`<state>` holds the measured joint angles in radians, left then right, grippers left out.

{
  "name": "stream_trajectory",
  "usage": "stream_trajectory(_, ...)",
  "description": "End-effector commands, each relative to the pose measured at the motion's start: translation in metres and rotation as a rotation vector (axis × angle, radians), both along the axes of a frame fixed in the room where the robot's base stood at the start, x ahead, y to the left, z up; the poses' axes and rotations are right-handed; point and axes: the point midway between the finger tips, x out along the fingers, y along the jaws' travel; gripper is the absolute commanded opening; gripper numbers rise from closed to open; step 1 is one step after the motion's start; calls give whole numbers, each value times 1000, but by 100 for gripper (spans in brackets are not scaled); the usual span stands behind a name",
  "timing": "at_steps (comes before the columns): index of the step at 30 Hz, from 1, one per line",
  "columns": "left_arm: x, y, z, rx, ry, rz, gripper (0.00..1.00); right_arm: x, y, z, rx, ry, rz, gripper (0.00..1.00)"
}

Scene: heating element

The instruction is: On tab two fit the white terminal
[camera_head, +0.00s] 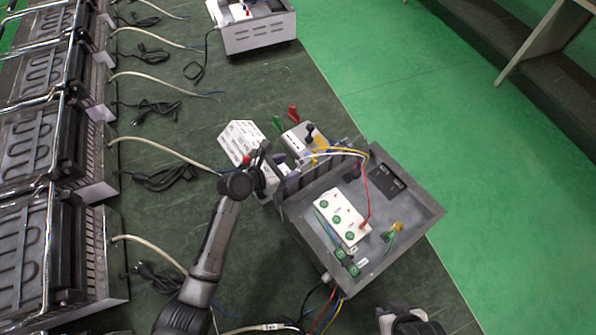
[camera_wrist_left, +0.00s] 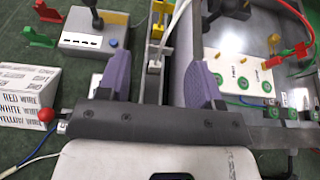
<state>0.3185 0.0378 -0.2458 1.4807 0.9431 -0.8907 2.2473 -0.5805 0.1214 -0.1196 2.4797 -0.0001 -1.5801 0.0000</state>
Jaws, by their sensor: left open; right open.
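The white terminal (camera_wrist_left: 154,66) appears as a small pale piece by the metal box's wall in the left wrist view, with a white wire (camera_wrist_left: 178,18) nearby. My left gripper (camera_wrist_left: 160,68) is open, its two purple fingers on either side of that piece; contact cannot be told. In the head view the left gripper (camera_head: 278,172) is at the box's upper-left wall. The white tab block (camera_head: 342,215) with several green round marks lies inside the box; it also shows in the left wrist view (camera_wrist_left: 237,72). Tab numbers are unreadable. My right gripper (camera_head: 408,322) is open, partly cut off at the bottom edge.
The grey open box (camera_head: 425,203) also holds red, yellow and green wires. A white printed box (camera_head: 240,140) and a small grey device (camera_head: 305,138) stand beside it, with red and green clips behind. Heater units (camera_head: 60,240) line the left side.

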Motion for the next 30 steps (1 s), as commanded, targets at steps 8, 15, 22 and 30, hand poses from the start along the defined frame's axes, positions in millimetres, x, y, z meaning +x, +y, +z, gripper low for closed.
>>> stream_trajectory(8, 8, -11, -6, 0, 0, -1, 60, 0, 2, -6, 6, 0, -3, 43)
stream_trajectory(15, 26, -34, -19, 1, -1, -2, 60, 0, 2, -21, 6, 0, -3, 43)
stream_trajectory(22, 35, -46, -23, 1, -1, -1, 60, 0, 1, -26, 4, 0, -2, 43)
stream_trajectory(30, 36, -46, -23, 1, -1, -1, 58, 0, -1, -25, -3, 0, 3, 43)
